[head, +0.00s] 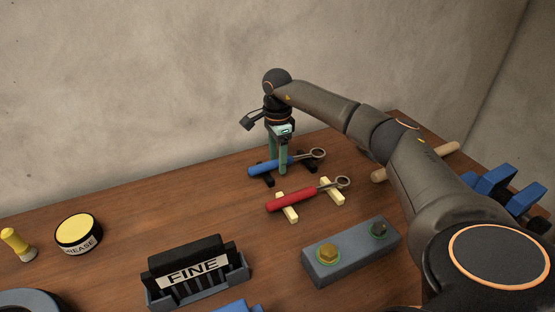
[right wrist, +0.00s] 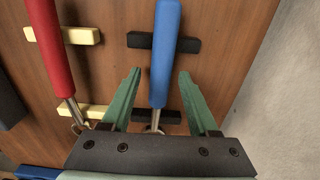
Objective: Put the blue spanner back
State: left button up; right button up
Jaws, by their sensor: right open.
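The blue spanner (head: 265,168) has a blue handle and a metal ring end. It lies across two black rests (head: 308,164) near the back of the bench. In the right wrist view the blue spanner (right wrist: 165,50) runs between the two green fingers. My right gripper (head: 278,172) points down over the spanner's middle, and it also shows in the right wrist view (right wrist: 158,85). It is open, with one finger on each side of the spanner and gaps between. The ring end is partly hidden by the gripper body in the right wrist view. My left gripper is not in view.
A red spanner (head: 292,199) lies on cream rests (head: 332,192) just in front. A grey block with bolts (head: 350,255), a FINE holder (head: 195,272), a grease tin (head: 78,232) and a wooden rod (head: 432,158) stand around. The wall is close behind.

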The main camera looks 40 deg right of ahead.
aim_at(277, 161)
notch_tip(277, 161, up, 12)
jog(key=shift+a+r, duration=0.15)
jog(key=shift+a, duration=0.15)
jog(key=shift+s, duration=0.1)
